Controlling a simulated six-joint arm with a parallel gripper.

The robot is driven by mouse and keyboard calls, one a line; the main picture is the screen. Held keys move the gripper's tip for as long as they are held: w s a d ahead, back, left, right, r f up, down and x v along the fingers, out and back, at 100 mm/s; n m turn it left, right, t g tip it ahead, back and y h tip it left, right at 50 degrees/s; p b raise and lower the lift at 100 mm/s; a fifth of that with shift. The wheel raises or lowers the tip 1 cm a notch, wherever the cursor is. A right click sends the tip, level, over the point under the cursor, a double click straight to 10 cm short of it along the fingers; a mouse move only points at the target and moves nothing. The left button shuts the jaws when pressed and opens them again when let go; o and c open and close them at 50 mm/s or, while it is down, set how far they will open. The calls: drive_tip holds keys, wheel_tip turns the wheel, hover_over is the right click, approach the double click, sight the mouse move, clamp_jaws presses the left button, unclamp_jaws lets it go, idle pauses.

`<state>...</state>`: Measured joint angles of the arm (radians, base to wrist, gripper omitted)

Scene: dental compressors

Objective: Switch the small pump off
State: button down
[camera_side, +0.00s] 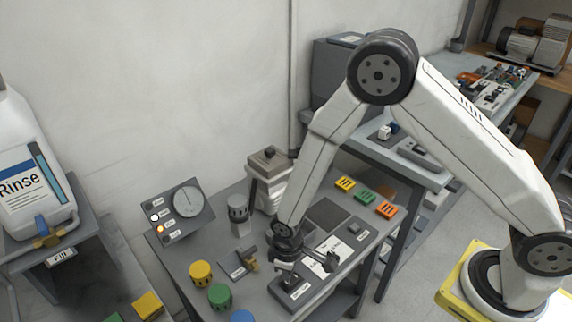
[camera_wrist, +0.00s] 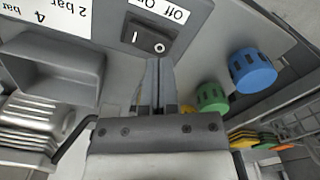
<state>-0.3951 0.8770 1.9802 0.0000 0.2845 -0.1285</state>
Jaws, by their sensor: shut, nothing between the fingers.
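A black rocker switch (camera_wrist: 146,40) marked I and O shows in the wrist view, on a grey plate beside an upside-down "Off On" label (camera_wrist: 165,10). Which side is pressed in, I cannot tell. My gripper (camera_wrist: 153,62) is shut and empty, its fingertips close by the switch's near edge; contact is unclear. In the side view my gripper (camera_side: 288,268) points down over the switch plate (camera_side: 301,294) at the table's front and partly hides it. A tilted panel (camera_side: 178,210) with a dial has an orange lit lamp (camera_side: 160,229). I cannot tell which unit is the small pump.
Yellow (camera_side: 201,273), green (camera_side: 219,296) and blue (camera_side: 241,316) round knobs stand left of my gripper. A grey recessed holder (camera_wrist: 52,65) lies left of the switch in the wrist view.

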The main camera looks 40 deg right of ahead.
drive_tip(key=shift+f, duration=1.25)
idle(1.4)
drive_tip(key=shift+r, duration=3.55)
drive_tip(key=s+d+r+m+t, duration=0.1)
drive_tip(key=s+d+r+m, duration=0.2)
drive_tip(key=d+r, duration=0.4)
drive_tip(key=s+d+r+m+t, duration=0.1)
drive_tip(key=s+d+r+m, duration=0.2)
drive_tip(key=d+r, duration=0.4)
drive_tip(key=shift+s+d+r+t, duration=0.3)
drive_tip(key=shift+s+d, duration=0.1)
drive_tip(key=shift+s, duration=0.35)
